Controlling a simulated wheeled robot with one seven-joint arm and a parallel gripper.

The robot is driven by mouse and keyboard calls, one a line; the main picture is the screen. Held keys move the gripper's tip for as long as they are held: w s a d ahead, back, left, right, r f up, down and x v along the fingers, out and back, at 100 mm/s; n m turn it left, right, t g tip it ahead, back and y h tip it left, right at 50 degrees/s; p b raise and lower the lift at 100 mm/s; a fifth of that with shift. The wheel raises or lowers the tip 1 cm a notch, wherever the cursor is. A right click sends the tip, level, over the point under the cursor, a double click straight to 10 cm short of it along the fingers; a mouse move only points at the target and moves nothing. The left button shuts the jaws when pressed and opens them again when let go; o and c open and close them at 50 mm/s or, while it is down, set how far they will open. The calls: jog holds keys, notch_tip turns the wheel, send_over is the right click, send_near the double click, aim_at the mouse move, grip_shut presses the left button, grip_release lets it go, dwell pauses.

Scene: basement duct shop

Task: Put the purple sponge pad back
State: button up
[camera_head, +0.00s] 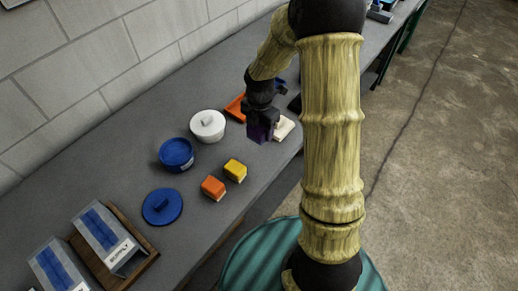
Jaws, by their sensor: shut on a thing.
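The purple sponge pad (257,132) is a small dark block. My gripper (262,120) points down over the grey bench and is shut on it. The jaws and arm hide part of the pad, and I cannot tell whether its underside touches the bench. An orange pad (212,187) and a yellow pad (235,170), both with pale undersides, sit together on the bench, nearer the front and left of my gripper.
A white lidded pot (208,125), an open blue pot (176,154) and a blue lid (162,206) stand left of the gripper. An orange tray (235,107) lies behind it; a cream item (285,126) lies right.

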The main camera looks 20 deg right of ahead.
send_over(260, 152)
notch_tip(260, 152, down, 5)
jog(key=shift+a+f, duration=0.1)
jog(key=shift+f+p, duration=0.5)
jog(key=shift+f, duration=1.35)
jog(key=shift+f, duration=0.1)
jog(key=o, duration=0.9)
notch_tip(260, 152, up, 12)
jog(key=shift+r+b, duration=0.15)
jog(key=shift+b, duration=0.6)
